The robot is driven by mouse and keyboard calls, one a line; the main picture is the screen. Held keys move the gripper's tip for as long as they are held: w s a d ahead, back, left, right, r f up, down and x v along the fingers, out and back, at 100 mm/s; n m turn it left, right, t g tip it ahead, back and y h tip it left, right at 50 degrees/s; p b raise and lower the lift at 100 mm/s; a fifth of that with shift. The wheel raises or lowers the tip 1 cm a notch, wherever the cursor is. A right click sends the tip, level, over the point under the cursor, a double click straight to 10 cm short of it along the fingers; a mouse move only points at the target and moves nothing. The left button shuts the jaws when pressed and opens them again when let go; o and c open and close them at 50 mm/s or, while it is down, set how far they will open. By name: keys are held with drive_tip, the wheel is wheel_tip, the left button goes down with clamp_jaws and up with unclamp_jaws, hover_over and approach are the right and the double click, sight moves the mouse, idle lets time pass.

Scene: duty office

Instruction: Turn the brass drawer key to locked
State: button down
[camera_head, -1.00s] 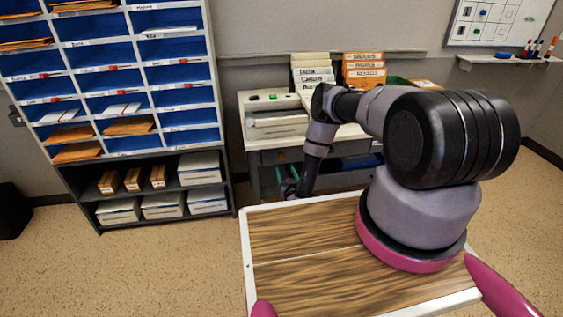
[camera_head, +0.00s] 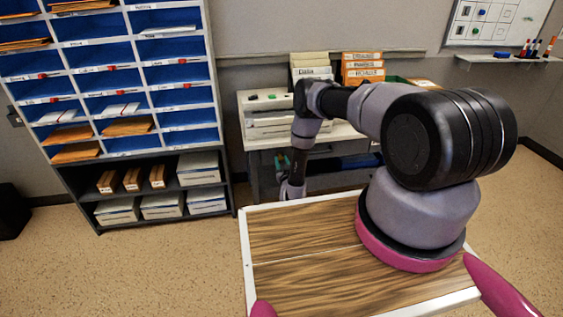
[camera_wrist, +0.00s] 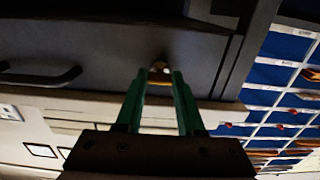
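The brass drawer key (camera_wrist: 160,66) shows small in the wrist view, on the dark grey drawer front (camera_wrist: 110,50). My gripper (camera_wrist: 160,78) has two green fingers pointing at the drawer front. They stand apart, with the key at the gap between their tips. I cannot tell whether either finger touches the key, or which way the key is turned. In the head view my gripper is largely hidden at the low end of my arm, in front of the grey desk (camera_head: 254,175). The key cannot be made out there.
A dark bar handle (camera_wrist: 42,77) lies left of the key in the wrist view. A blue pigeonhole shelf (camera_head: 135,75) stands left of the desk. Open floor lies in front of the shelf.

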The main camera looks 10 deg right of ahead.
drive_tip(key=shift+n, duration=9)
drive_tip(key=c, duration=0.5)
unclamp_jaws()
drive_tip(key=shift+s, duration=0.15)
